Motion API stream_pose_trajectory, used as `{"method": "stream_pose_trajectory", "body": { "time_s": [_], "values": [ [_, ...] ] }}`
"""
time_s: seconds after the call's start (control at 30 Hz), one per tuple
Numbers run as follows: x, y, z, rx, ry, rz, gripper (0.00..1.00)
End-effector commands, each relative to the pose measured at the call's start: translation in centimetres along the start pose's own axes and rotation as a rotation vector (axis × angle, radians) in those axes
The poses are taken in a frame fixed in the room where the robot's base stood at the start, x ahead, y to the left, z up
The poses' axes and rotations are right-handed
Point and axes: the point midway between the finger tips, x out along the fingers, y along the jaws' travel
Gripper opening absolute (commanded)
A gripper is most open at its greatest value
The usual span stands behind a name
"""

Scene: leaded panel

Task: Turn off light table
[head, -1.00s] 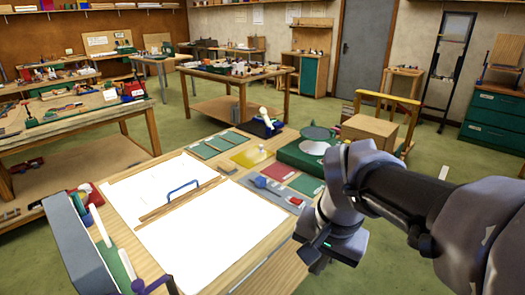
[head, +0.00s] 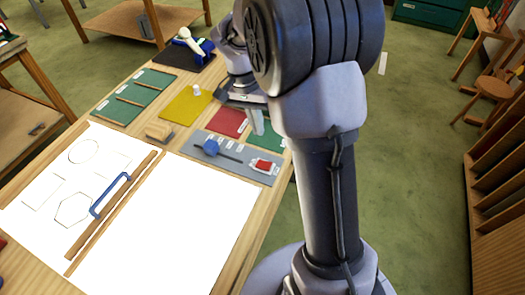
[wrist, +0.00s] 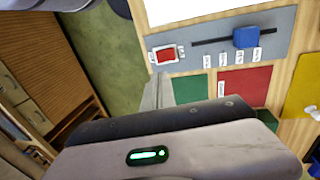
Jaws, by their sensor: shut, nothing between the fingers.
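The light table (head: 185,215) glows bright white in the head view. Its grey control strip (head: 225,160) carries a blue slider knob (head: 211,147) at the left part of a dark slot and a red switch (head: 263,165) in a white frame at the right. In the wrist view the red switch (wrist: 167,54) and blue knob (wrist: 246,37) lie beyond my fingers. My gripper (head: 257,122) is shut and empty, above the coloured pads just behind the strip. In the wrist view the fingertips (wrist: 157,90) appear just below the red switch, apart from it.
A wooden bar with a blue handle (head: 110,195) lies across the lit surface. Red (head: 228,122), green and yellow (head: 188,107) pads lie behind the strip. A wooden block (head: 159,131) sits at the table's back edge.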

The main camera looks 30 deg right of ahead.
Motion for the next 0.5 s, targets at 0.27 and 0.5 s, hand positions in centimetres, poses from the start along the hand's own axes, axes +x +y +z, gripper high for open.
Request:
{"method": "stream_pose_trajectory", "body": {
  "time_s": [0.27,0.5],
  "values": [
    [4.8,0.0,0.1,-0.001,-0.003,0.003,0.00],
    [10.0,0.0,0.1,-0.001,-0.003,0.001,0.00]
  ]
}}
